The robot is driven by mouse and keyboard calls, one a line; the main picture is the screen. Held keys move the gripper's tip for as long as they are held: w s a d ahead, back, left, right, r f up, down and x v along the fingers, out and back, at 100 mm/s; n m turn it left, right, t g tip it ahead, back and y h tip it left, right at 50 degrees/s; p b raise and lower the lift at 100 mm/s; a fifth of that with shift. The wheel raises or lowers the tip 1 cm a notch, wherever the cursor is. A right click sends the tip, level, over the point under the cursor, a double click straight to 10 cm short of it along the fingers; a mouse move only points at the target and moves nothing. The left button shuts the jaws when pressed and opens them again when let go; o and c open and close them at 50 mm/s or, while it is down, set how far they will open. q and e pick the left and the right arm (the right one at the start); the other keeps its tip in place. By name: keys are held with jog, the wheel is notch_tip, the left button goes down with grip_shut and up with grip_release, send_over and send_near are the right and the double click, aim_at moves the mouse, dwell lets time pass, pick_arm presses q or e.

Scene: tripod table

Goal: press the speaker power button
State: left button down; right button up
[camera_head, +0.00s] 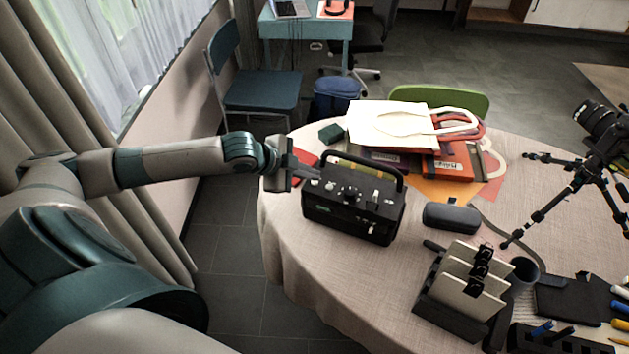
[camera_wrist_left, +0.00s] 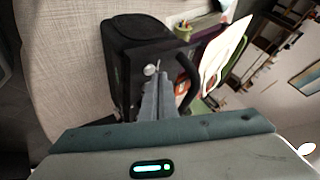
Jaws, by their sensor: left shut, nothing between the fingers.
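The speaker (camera_head: 352,210) is a black box with a carry handle and several knobs and buttons on its top panel. It stands upright near the left edge of the round table. My left gripper (camera_head: 308,173) is shut and empty, its fingertips at the left end of the top panel, close to a small light knob. I cannot tell whether they touch. In the left wrist view the shut fingers (camera_wrist_left: 157,90) point at the speaker (camera_wrist_left: 135,45), with a silvery round knob (camera_wrist_left: 150,70) beside the tips. My right gripper is not in view.
White and red bags (camera_head: 390,124) lie on books behind the speaker. A dark case (camera_head: 451,217) lies to its right. A card holder (camera_head: 462,290) stands at the front, and a camera tripod (camera_head: 570,190) stands at the right. Cloth (camera_head: 300,255) is bare left of the speaker.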

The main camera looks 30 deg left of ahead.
aim_at(310, 186)
pick_arm(q)
jog(key=shift+f, duration=0.4)
dwell(0.3)
jog(key=shift+r, duration=0.15)
jog(key=shift+r+p, duration=0.7)
jog(key=shift+p, duration=0.25)
jog(key=shift+r, duration=0.1)
notch_tip(310, 186, up, 5)
jog(key=p, duration=0.5)
dwell(0.8)
